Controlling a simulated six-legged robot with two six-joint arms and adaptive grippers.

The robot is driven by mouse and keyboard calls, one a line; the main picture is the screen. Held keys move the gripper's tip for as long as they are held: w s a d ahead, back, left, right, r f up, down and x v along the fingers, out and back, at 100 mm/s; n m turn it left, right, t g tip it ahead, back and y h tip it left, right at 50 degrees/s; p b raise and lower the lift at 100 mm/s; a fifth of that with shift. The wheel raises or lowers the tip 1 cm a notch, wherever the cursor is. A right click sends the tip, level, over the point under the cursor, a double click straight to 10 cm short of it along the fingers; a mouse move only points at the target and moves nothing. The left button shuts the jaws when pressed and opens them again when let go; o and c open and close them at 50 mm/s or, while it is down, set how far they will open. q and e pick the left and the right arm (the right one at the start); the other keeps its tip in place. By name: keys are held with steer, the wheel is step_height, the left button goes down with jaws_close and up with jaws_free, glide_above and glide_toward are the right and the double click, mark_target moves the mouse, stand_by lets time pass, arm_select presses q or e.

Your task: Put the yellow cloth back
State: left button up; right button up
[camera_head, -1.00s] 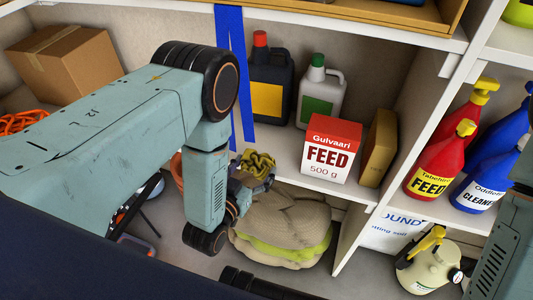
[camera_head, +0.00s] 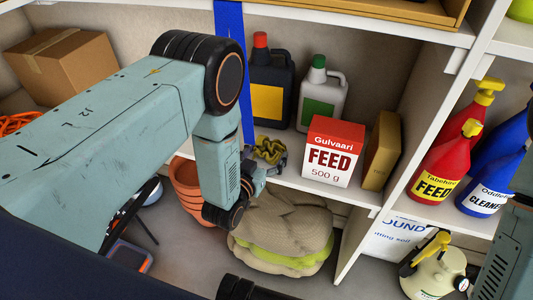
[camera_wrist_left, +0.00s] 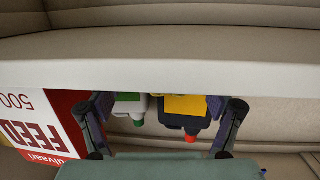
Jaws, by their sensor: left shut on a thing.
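The yellow cloth (camera_head: 267,149) is a small crumpled bundle at my left gripper (camera_head: 274,166) in the head view. The left gripper is shut on it, at the front edge of the middle shelf (camera_head: 315,190), left of the feed box. The arm hides part of the gripper. In the left wrist view, the fingers of the left gripper (camera_wrist_left: 160,125) stand on either side of the picture's middle. My right gripper is not in view.
A red and white feed box (camera_head: 334,150), a dark jug (camera_head: 270,92) and a white jug (camera_head: 321,98) stand on the middle shelf. Below are a stuffed sack (camera_head: 283,225) and orange pots (camera_head: 188,185). A blue strap (camera_head: 232,35) hangs behind my arm.

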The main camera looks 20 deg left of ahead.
arm_select(q)
steer(key=shift+f, duration=0.15)
steer(key=o, duration=0.8)
steer(key=shift+r, duration=0.2)
steer(key=s+a+r+p, duration=0.1)
steer(key=s+p, duration=0.2)
steer(key=s, duration=0.8)
steer(key=shift+s+a+r+p, duration=0.35)
steer(key=shift+s, duration=0.05)
